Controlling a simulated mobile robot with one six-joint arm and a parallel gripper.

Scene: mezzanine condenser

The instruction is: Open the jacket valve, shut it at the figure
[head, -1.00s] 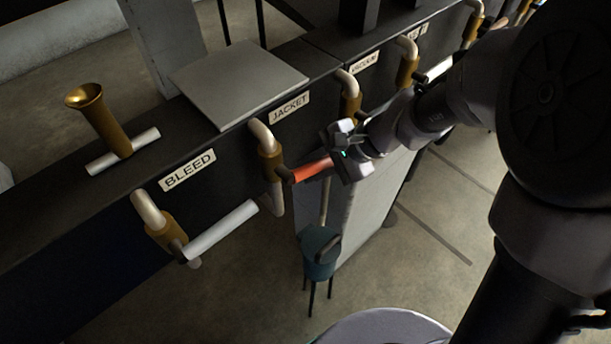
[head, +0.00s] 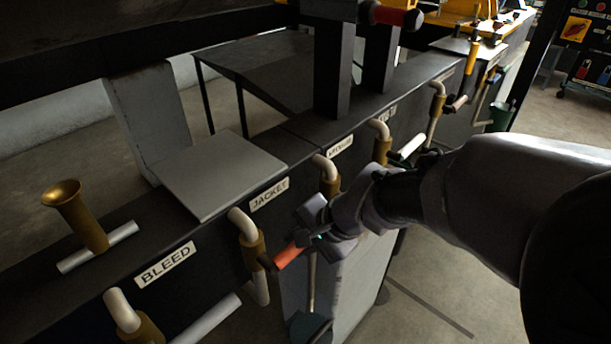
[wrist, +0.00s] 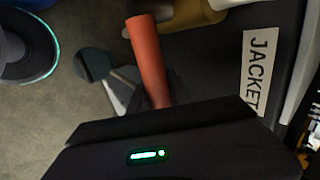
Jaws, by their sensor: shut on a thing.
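The jacket valve (head: 252,256) is a brass body on a pale bent pipe, below the label JACKET (head: 269,194) on the dark bench front. Its orange-red lever (head: 287,256) points right and slightly up in the head view. My gripper (head: 318,232) is shut on the lever's outer end. In the wrist view the lever (wrist: 148,58) runs down behind the dark gripper edge (wrist: 160,118), which hides the grip itself. The JACKET label (wrist: 257,72) shows at right. No readable figure shows.
The BLEED valve (head: 140,328) with its pale lever (head: 207,320) is at lower left. A brass funnel (head: 78,212) and a grey plate (head: 220,172) are on the bench top. More valves run along the front to the right. A far panel (head: 590,50) bears coloured bars.

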